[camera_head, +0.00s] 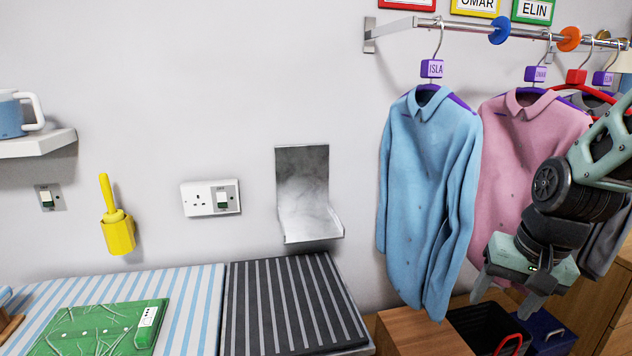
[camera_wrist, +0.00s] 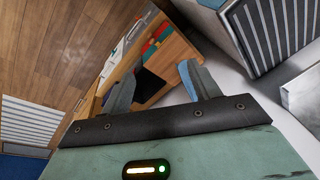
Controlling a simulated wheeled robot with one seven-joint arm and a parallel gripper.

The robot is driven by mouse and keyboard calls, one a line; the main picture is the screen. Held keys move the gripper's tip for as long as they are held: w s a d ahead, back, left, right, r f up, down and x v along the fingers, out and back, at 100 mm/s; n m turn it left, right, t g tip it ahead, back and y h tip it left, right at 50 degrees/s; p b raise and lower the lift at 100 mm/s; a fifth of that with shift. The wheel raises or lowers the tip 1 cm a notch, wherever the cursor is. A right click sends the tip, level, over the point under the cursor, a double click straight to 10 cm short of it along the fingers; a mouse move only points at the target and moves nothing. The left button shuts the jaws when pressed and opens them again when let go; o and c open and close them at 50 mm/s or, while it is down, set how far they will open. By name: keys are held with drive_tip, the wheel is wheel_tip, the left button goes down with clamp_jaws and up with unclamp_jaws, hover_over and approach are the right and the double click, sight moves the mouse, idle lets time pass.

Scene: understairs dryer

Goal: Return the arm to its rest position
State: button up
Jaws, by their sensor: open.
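My gripper (camera_head: 506,287) hangs at the right in the head view, in front of the pink shirt and over the dark bin. Its two fingers point down and are spread apart. In the wrist view my gripper (camera_wrist: 163,85) also shows its two grey fingers apart with nothing between them. My arm comes in from the right edge of the head view and bends downward at the wrist.
A blue shirt (camera_head: 430,190) and a pink shirt (camera_head: 530,150) hang from a rail (camera_head: 480,35), close to my arm. A wooden unit (camera_head: 420,335) and dark bin (camera_head: 485,325) stand below. A folded green garment (camera_head: 100,325) lies on the striped surface (camera_head: 195,300).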

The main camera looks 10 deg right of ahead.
drive_tip(key=s+a+n+g, duration=0.1)
drive_tip(key=s+a+n, duration=0.5)
drive_tip(key=a, duration=0.4)
drive_tip(key=s+a+n+g, duration=0.1)
drive_tip(key=s+a+n, duration=0.6)
drive_tip(key=a, duration=0.4)
drive_tip(key=shift+s+a+r, duration=0.2)
drive_tip(key=shift+s+r, duration=0.05)
drive_tip(key=shift+s, duration=0.3)
drive_tip(key=shift+d, duration=0.1)
